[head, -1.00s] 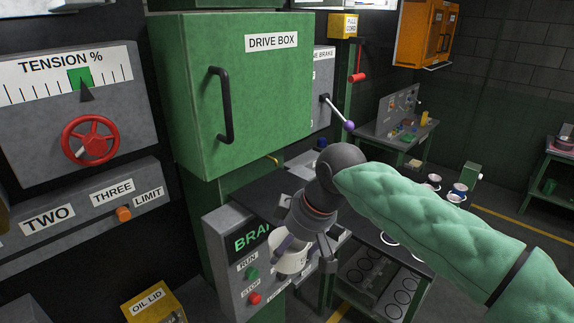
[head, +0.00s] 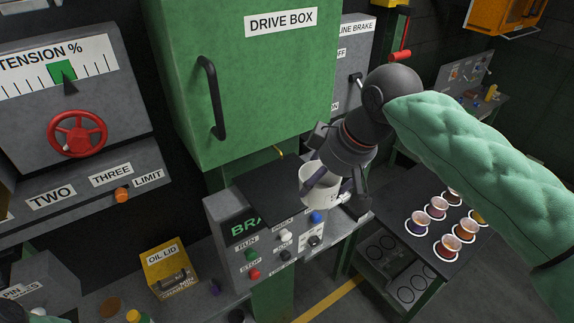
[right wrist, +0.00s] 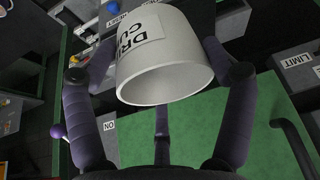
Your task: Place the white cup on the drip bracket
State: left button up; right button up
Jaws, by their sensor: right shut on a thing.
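The white cup (head: 314,184) is in the fingers of my right gripper (head: 336,192), above the brake button panel and below the drive box in the head view. In the right wrist view the cup (right wrist: 172,80) fills the space between the purple-padded fingers of the right gripper (right wrist: 160,60). Its open mouth faces that camera, and a partly cut-off label shows on its side. I cannot pick out the drip bracket for certain in either view. My left gripper is not in view.
The green drive box (head: 270,85) overhangs close above the cup. The brake button panel (head: 240,262) is below it. A yellow oil lid box (head: 166,262) stands at the lower left. A dark table (head: 412,258) with several cups is to the right.

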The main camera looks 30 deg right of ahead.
jog(key=w+p, duration=0.3)
jog(key=w, duration=0.9)
jog(key=f, duration=0.4)
jog(key=a+f, duration=0.1)
jog(key=f, duration=0.1)
jog(key=shift+s+f, duration=0.15)
jog(key=shift+s, duration=0.05)
jog(key=shift+w+f+p, duration=0.35)
jog(key=shift+p, duration=0.15)
jog(key=shift+w, duration=0.1)
jog(key=shift+f, duration=0.2)
jog(key=o, duration=0.9)
jog(key=shift+c, duration=0.2)
jog(key=shift+r, duration=0.15)
